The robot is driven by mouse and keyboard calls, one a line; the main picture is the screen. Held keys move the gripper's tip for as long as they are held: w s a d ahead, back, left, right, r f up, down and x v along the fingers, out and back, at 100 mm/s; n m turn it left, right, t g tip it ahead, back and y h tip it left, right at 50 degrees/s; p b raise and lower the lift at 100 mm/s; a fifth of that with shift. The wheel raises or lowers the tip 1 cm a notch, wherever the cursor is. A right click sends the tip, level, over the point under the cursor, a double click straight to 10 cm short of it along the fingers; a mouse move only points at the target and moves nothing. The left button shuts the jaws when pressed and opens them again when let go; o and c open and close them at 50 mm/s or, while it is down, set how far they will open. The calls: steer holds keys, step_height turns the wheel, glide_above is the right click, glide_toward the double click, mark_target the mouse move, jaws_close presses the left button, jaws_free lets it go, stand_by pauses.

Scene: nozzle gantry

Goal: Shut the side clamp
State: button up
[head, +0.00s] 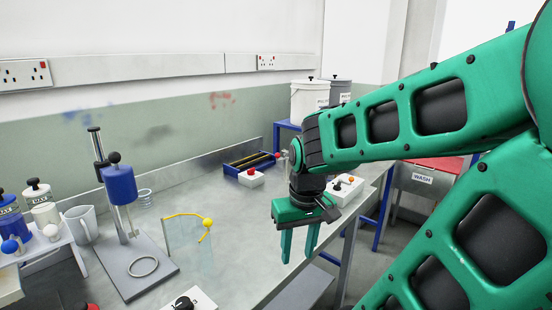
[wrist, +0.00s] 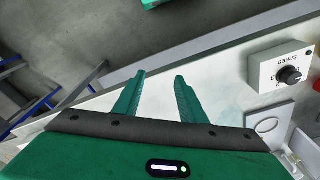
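My gripper (head: 298,255) hangs with its fingers down near the right edge of the grey bench, open and empty. In the wrist view its two green fingers (wrist: 160,75) stand apart with nothing between them. I cannot tell for sure which part is the side clamp. A yellow bar with a yellow ball end (head: 207,223) is on a clear upright panel (head: 190,250), left of my gripper and apart from it. Left of that is a stand with a blue cylinder (head: 119,186) on a grey base plate (head: 150,280) with a ring on it.
A white box with a black knob (head: 188,302) is at the front; a knob box marked SPEED (wrist: 283,70) shows in the wrist view. A red-button box (head: 251,178) and a blue tray (head: 250,163) stand at the back. The middle of the bench (head: 240,225) is clear.

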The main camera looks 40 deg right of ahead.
mark_target(278, 157)
steer(key=w+d+n+t+h, duration=0.1)
steer(key=w+d+n+t, duration=0.35)
steer(key=w, duration=1.05)
steer(key=w+d+n+t+h, duration=0.1)
steer(key=w+d+t, duration=0.55)
steer(key=w, duration=0.85)
steer(key=w+d+r+m+t+h, duration=0.1)
steer(key=w+d+m+t+h, duration=0.15)
steer(key=d, duration=0.65)
steer(key=w+d+r+m+t+h, duration=0.15)
steer(key=d+h, duration=0.25)
steer(key=d, duration=0.6)
steer(key=shift+g, duration=0.3)
steer(key=x, duration=1)
steer(key=shift+f, duration=0.1)
jaws_close()
